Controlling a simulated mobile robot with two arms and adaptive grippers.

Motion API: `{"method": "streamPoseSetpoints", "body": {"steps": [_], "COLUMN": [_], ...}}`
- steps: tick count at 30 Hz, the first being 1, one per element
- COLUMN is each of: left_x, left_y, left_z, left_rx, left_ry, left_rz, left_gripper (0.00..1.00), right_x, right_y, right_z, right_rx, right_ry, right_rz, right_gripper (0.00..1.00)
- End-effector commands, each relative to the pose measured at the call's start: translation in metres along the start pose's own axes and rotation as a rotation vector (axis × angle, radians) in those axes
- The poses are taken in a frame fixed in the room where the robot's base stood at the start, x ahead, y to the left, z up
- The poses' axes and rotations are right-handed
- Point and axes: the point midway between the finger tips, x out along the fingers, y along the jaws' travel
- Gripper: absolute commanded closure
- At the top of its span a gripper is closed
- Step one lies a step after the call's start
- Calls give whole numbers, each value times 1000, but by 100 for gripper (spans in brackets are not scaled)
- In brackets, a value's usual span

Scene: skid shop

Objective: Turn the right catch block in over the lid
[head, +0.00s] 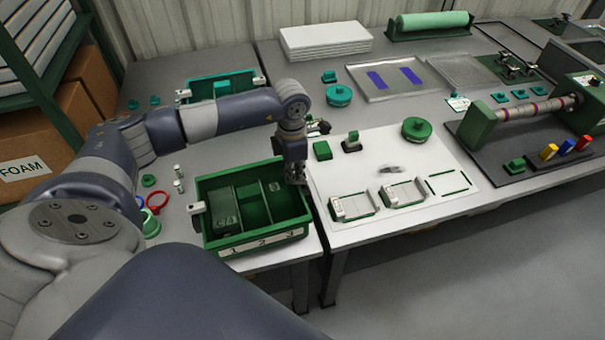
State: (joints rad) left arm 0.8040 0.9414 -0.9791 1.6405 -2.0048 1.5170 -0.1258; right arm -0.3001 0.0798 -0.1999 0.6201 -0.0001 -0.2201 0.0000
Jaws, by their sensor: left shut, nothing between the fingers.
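A green box (222,245) stands at the front of the left table, with numbered compartments. A dark green piece (222,213) lies in its left part; I cannot tell whether it is a lid. A pale catch block (196,208) sits at the box's left wall. My left gripper (296,180) is shut and empty, pointing down at the box's right wall. It covers the spot where a right catch block could be, so I cannot see that block or its turn. I cannot tell whether the fingers touch the box. My right gripper is not in view.
A second green box (196,91) with pale blocks at its ends stands behind my left arm. A white board (340,195) with green parts and small frames lies close on the right. Small white bottles and a red ring (157,199) lie left of the near box.

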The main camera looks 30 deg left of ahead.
Motion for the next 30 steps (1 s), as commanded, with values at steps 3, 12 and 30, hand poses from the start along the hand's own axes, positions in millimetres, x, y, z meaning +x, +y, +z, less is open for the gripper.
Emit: {"method": "streamPoseSetpoints", "body": {"steps": [3,12,30], "left_x": [14,14,14], "left_y": [-12,-18,-25], "left_z": [-8,-9,-8], "left_rx": [9,10,10], "left_ry": [29,29,29], "left_rz": [-25,-25,-25], "left_gripper": [100,100,100], "right_x": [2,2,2], "right_y": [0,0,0], "right_z": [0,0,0], "right_rx": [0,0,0], "right_ry": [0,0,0], "right_rz": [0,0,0], "right_gripper": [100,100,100]}}
